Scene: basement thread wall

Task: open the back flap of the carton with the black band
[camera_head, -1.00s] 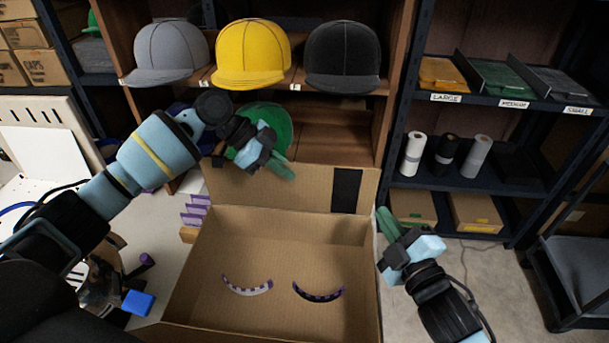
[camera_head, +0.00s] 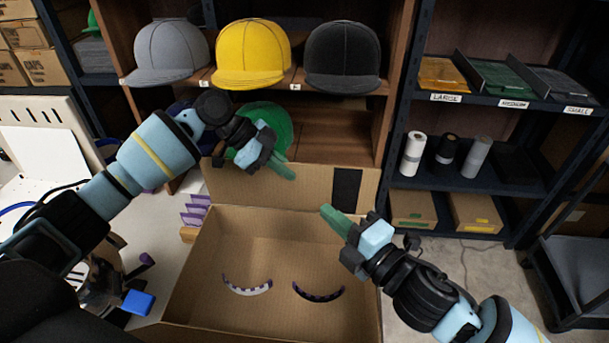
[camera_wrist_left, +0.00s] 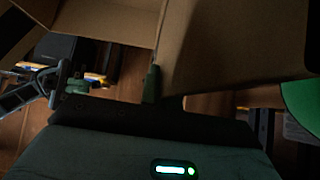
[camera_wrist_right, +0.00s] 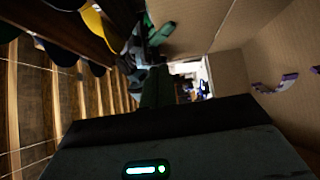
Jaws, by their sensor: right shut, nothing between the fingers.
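The brown carton (camera_head: 190,290) stands open in front of me. Its back flap (camera_head: 300,190) stands raised along the far edge, with the black band (camera_head: 346,190) near its right end. My left gripper (camera_head: 290,174) looks shut, its green fingers over the flap's upper edge near the middle; I cannot tell whether they touch. In the left wrist view its fingers (camera_wrist_left: 152,84) lie by a cardboard edge. My right gripper (camera_head: 328,211) is shut and empty, above the carton's right rear part, in front of the flap. It also shows in the right wrist view (camera_wrist_right: 156,88).
Two curved checkered strips (camera_head: 318,294) show inside the carton. Behind stands a wooden shelf with grey, yellow (camera_head: 251,54) and black caps, and a green cap (camera_head: 268,128) lower down. A dark rack (camera_head: 470,185) with rolls and boxes stands right. Open floor lies right of the carton.

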